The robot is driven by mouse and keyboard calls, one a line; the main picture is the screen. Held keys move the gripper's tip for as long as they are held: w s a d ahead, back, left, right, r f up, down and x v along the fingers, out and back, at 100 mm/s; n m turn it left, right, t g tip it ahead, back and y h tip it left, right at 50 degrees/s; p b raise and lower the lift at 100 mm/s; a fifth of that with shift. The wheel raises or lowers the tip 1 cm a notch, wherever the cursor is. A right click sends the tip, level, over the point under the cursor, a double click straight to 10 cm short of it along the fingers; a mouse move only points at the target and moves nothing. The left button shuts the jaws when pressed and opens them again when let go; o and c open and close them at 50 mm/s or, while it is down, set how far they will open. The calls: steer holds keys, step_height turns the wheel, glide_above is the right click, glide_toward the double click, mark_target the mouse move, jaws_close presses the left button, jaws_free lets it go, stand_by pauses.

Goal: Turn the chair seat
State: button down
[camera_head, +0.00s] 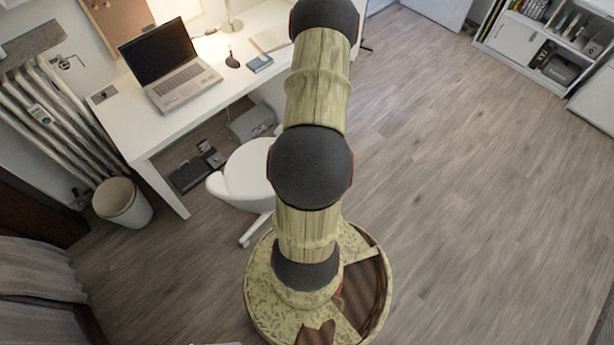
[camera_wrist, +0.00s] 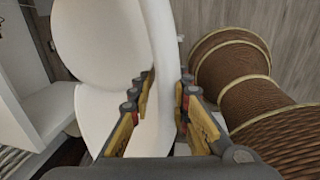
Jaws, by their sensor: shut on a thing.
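The white chair (camera_head: 245,178) stands at the front of the desk in the head view, left of my arm and partly hidden behind it. Its rounded seat shell and part of a leg show there. In the wrist view the white chair shell (camera_wrist: 100,40) fills the upper middle. My gripper (camera_wrist: 166,84) has one finger on each side of the upright edge of this shell and is shut on it. The head view does not show my gripper, as my arm covers that spot. The wrist view does not show the chair's base clearly.
The white desk (camera_head: 140,128) holds a laptop (camera_head: 168,65), a lamp (camera_head: 231,22) and a small blue book (camera_head: 259,63). A waste bin (camera_head: 122,203) stands by the radiator (camera_head: 45,120). Grey boxes lie under the desk. The wooden floor (camera_head: 470,190) on the right is clear.

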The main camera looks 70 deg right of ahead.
steer(key=c, duration=2)
jaws_free()
steer(key=shift+s+a+f, duration=0.1)
steer(key=shift+a+f, duration=0.05)
steer(key=shift+c, duration=0.2)
steer(key=o, duration=0.4)
steer(key=shift+s+a+r, duration=0.1)
steer(key=shift+s+r, duration=0.15)
steer(key=shift+r, duration=1.55)
steer(key=shift+s+a+r, duration=0.1)
steer(key=shift+s+r, duration=0.1)
steer(key=shift+r, duration=1.6)
steer(key=shift+s+a+r, duration=0.1)
steer(key=shift+s+r, duration=0.15)
steer(key=shift+r, duration=1.55)
steer(key=shift+s+a+r, duration=0.1)
steer(key=shift+s+r, duration=0.05)
steer(key=shift+r, duration=0.4)
